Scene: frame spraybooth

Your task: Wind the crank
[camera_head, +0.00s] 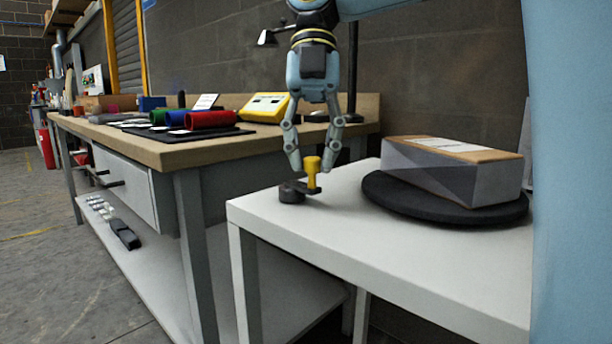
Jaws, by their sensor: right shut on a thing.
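The crank has a dark round hub and arm (292,192) on the near left corner of the white table. Its yellow upright handle (313,173) stands at the arm's right end. My right gripper (313,168) comes down from above, with its fingers on both sides of the yellow handle, shut on it. A black round turntable (375,195) lies on the same table to the right of the crank. A grey box with a tan top (450,177) sits on the turntable. My left gripper is not in view.
The white table (390,265) has bare surface in front of the turntable. A wooden-topped workbench (180,150) stands at the left, with red, green and blue rolls (205,119) and a yellow device (264,106). A dark post rises behind the gripper.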

